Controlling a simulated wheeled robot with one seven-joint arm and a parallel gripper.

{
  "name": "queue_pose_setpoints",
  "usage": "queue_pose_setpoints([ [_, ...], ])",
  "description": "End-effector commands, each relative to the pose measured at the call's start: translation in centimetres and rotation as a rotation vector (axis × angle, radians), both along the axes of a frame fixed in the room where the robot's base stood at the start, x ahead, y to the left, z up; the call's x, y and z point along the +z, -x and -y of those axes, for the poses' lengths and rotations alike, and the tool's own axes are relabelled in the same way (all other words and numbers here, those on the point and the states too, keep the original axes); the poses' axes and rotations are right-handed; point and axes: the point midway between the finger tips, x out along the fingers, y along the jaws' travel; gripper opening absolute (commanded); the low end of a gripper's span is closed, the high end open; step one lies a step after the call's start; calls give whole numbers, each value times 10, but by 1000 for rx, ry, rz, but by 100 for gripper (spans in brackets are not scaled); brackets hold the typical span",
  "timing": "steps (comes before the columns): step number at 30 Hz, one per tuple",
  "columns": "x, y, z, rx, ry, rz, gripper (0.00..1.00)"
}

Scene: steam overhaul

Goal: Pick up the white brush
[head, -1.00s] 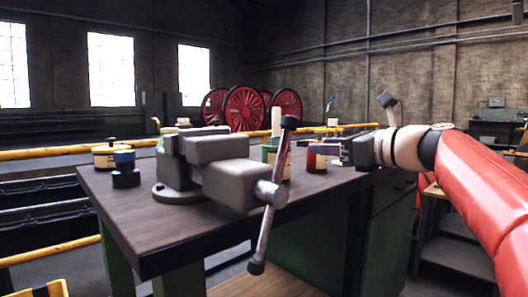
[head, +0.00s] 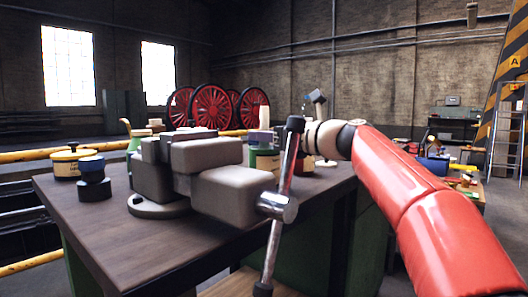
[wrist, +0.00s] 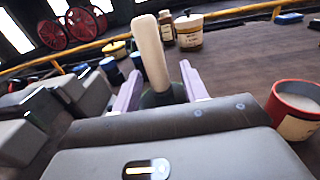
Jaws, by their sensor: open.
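A pale off-white upright rod (wrist: 148,45), seemingly the white brush's handle, rises from a dark green container in the wrist view. In the head view the rod (head: 264,115) stands above a green can (head: 266,163) with a cream label, behind the vise. My gripper (wrist: 160,72) is open, with a lilac finger on each side of the rod's lower part. I cannot tell whether either finger touches it. In the head view the lilac fingers (head: 262,137) show just above the can. The brush's lower end is hidden.
A big grey vise (head: 195,165) with a long handle stands on the dark bench (head: 120,235), in front of the can. A red can (wrist: 297,112) is close on the right in the wrist view. A labelled jar (wrist: 190,38) and blue-black pots (head: 93,180) stand nearby.

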Motion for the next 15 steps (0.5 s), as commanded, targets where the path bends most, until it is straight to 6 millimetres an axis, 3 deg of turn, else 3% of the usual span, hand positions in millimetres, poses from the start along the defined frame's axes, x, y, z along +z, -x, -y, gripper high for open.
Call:
queue_pose_setpoints([
  [9, 0, -4, -6, -1, 1, 1, 43],
  [15, 0, -4, -6, -1, 1, 1, 18],
])
